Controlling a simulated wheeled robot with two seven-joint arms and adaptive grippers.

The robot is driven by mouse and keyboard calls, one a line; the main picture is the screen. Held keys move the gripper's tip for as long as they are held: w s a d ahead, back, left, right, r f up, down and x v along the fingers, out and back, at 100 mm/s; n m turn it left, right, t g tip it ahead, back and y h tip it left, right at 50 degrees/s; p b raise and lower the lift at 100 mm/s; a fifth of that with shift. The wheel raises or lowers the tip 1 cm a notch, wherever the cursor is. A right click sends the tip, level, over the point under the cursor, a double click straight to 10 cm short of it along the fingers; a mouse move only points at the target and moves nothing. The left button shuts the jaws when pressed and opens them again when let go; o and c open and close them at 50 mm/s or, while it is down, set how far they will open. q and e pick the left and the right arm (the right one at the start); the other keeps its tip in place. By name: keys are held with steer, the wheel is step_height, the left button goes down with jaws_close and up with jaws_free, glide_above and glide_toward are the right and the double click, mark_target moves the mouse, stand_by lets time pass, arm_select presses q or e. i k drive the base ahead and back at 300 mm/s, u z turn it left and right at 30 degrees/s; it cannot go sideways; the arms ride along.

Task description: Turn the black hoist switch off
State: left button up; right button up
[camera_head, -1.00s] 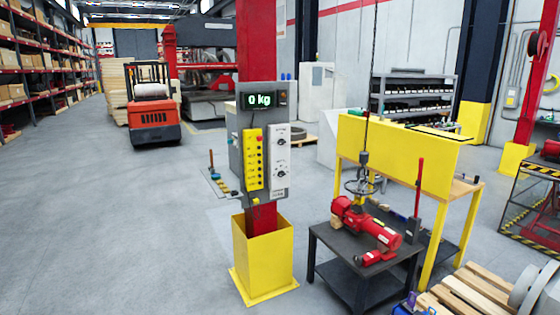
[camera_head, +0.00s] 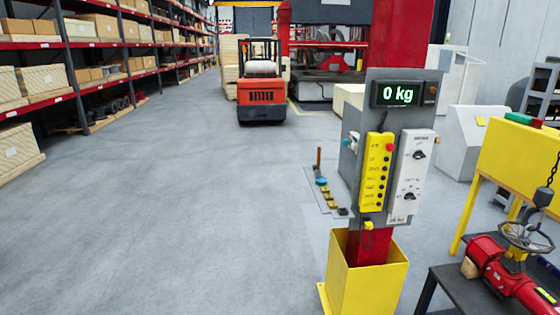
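The control post stands right of centre in the head view, with a grey panel (camera_head: 374,122) under a display (camera_head: 397,94) reading 0 kg. A yellow control box (camera_head: 376,172) with a red button and several dark buttons is on the panel's left. A white switch box (camera_head: 410,172) is on its right, with two black rotary switches: an upper one (camera_head: 418,154) and a lower one (camera_head: 409,196). Which is the hoist switch, and their exact settings, are too small to tell. Neither of my grippers is in view.
A yellow base guard (camera_head: 366,284) surrounds the post's foot. A dark table (camera_head: 452,292) with a red valve actuator (camera_head: 508,280) and a yellow bench (camera_head: 515,160) stand at the right. A forklift (camera_head: 262,85) is farther back. Open floor lies at left and centre.

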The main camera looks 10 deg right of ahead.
mark_target(418, 155)
steer(key=u, duration=0.1)
steer(key=i, duration=1.95)
steer(key=z, duration=1.15)
steer(key=i, duration=1.5)
steer(key=z, duration=0.85)
